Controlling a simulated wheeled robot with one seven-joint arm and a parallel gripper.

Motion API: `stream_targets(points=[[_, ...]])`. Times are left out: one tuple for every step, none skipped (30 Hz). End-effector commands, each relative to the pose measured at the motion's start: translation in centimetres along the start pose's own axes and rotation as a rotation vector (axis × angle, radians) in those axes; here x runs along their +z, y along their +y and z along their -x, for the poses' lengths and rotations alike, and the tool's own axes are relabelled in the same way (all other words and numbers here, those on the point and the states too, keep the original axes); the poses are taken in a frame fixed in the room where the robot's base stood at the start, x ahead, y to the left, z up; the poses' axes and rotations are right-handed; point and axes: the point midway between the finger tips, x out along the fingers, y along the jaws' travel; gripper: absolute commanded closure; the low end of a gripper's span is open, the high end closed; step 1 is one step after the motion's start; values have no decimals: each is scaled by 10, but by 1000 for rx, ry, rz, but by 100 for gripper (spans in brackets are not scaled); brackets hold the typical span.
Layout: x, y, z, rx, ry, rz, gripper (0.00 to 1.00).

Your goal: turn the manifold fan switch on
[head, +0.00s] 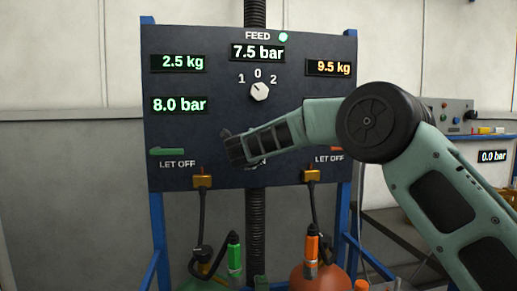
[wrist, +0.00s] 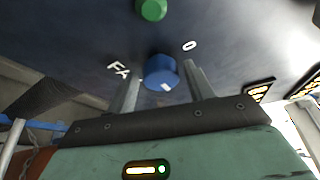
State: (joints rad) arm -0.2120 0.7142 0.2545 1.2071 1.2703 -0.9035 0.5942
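The fan switch is a blue round knob (wrist: 160,71) on the dark panel, with a short white mark on its lower side in the wrist view. Partly covered "FA" lettering stands left of it and a white "0" upper right. My gripper (wrist: 163,84) is open, with one finger on each side of the knob and small gaps showing. Whether a finger touches it I cannot tell. In the head view my gripper (head: 232,147) is at the lower middle of the panel (head: 215,120), and the gripper and arm hide the knob there.
A green knob (wrist: 152,9) is close to the blue one. A feed selector (head: 260,91) marked 1, 0, 2 is above my gripper. A green lever (head: 167,151) is to the left; a red lever (head: 342,149) is right, behind my arm. Valves with hoses hang below.

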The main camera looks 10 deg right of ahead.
Motion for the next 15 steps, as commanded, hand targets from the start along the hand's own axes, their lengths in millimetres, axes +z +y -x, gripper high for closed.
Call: stream_targets(points=[[0,0,0,0,0,1,41],[0,0,0,-1,0,1,41],[0,0,0,-1,0,1,41],[0,0,0,-1,-1,1,41],[0,0,0,-1,-1,1,41],[0,-1,0,-2,-1,2,41],[0,-1,0,-2,-1,2,41],[0,-1,0,-2,-1,2,41],[0,-1,1,-2,-1,2,41],[1,-1,2,-2,-2,2,41],[1,-1,4,-2,-2,2,41],[1,-1,7,-2,-2,1,41],[1,-1,11,-3,-2,1,41],[1,0,15,-2,-2,2,41],[1,-1,21,-2,-4,2,41]])
